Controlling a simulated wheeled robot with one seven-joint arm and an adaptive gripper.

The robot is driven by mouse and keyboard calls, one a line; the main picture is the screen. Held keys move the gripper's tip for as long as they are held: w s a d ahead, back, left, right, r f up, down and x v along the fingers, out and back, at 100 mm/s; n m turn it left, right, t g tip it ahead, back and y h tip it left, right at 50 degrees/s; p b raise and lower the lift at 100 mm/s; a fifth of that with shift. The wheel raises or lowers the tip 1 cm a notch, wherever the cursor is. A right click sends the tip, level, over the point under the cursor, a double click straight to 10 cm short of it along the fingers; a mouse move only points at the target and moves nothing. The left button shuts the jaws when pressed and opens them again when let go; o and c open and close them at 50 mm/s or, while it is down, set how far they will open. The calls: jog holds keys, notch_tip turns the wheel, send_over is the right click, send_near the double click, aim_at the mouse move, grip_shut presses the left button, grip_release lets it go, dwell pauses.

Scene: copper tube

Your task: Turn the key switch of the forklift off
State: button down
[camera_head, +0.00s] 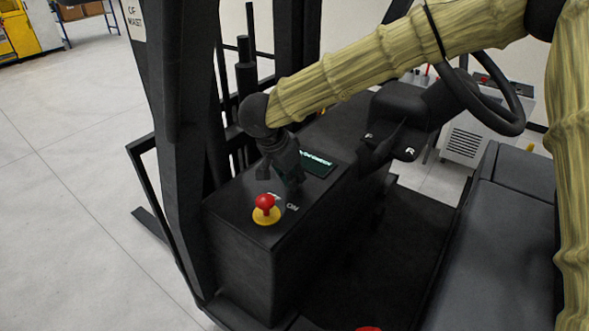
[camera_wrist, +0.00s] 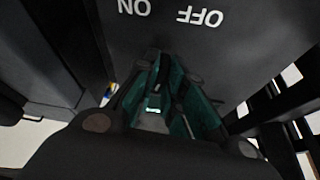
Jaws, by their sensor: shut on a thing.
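The key switch is on the top of the forklift's black console (camera_head: 235,215), between my fingertips, and is almost wholly hidden by them. My gripper (camera_head: 291,188) points down at the console top and is shut on the key. In the wrist view the green-padded fingers of my gripper (camera_wrist: 170,75) close around it; I cannot tell the key's exact angle. The white ON label (camera_head: 292,207) shows beside the fingertips, and part of the OFF label is near them. In the wrist view the ON label (camera_wrist: 134,7) and OFF label (camera_wrist: 200,18) appear upside down past the fingertips.
A red stop button (camera_head: 265,202) on a yellow base stands close in front of my gripper. A lit display (camera_head: 317,163) lies just behind it. A mast post (camera_head: 180,130) is at the left, the steering wheel (camera_head: 500,110) and seat (camera_head: 500,230) at the right.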

jog(key=shift+s+f+n+t+y, duration=0.2)
jog(key=shift+n+t+y, duration=0.1)
jog(key=shift+n, duration=0.7)
jog(key=c, duration=1.5)
grip_release()
jog(key=shift+r, duration=0.1)
jog(key=shift+r, duration=0.15)
jog(key=shift+a+r, duration=0.1)
jog(key=shift+r, duration=0.25)
jog(key=v, duration=1.1)
jog(key=shift+s, duration=0.2)
